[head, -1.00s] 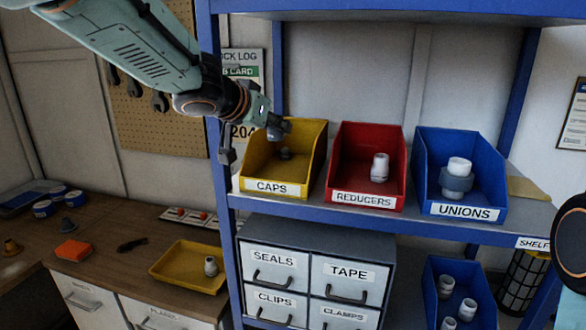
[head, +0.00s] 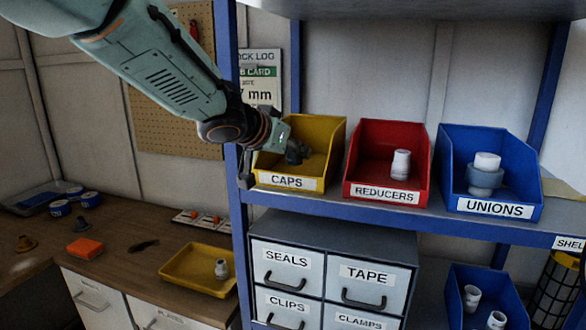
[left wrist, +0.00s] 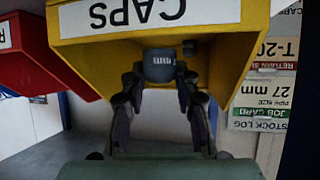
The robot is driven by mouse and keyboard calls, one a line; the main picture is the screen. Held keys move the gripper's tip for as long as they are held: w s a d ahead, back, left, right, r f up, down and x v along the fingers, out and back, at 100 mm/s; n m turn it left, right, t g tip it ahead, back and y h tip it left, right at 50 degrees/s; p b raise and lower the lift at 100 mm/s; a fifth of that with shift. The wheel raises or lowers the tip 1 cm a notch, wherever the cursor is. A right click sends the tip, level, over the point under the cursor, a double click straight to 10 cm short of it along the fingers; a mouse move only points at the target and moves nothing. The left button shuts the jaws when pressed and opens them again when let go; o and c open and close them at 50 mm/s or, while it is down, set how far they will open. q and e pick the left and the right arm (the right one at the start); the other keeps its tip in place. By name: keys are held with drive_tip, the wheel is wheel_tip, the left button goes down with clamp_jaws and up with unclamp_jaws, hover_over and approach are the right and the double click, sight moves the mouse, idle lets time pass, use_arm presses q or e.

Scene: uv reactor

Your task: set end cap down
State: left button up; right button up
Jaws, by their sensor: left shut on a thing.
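My left gripper (head: 296,152) reaches into the yellow CAPS bin (head: 330,135) on the shelf. In the left wrist view, which sees the bin upside down, its two fingers (left wrist: 158,85) are shut on a grey end cap (left wrist: 158,65). The cap is at the bin's opening, behind the label edge. In the head view the fingers hide the cap, and I cannot tell whether it touches the bin floor. My right gripper is not in view.
The red REDUCERS bin (head: 388,189) and blue UNIONS bin (head: 490,205) stand to the right. A blue post (head: 229,60) is close left of my gripper. On the bench, a yellow tray (head: 180,281) holds a white fitting (head: 221,268) and has free room.

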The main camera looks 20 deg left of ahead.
sight(288, 163)
use_arm(q)
drive_tip(key=f+b, duration=0.2)
drive_tip(key=f, duration=0.1)
drive_tip(key=shift+s+a+f, duration=0.1)
drive_tip(key=shift+a+f, duration=0.05)
drive_tip(key=shift+a, duration=0.2)
drive_tip(key=shift+d, duration=0.4)
drive_tip(key=shift+a, duration=0.1)
drive_tip(key=o, duration=0.7)
drive_tip(key=shift+a, duration=0.2)
drive_tip(key=shift+c, duration=0.2)
drive_tip(key=shift+o, duration=0.9)
drive_tip(key=shift+d, duration=0.2)
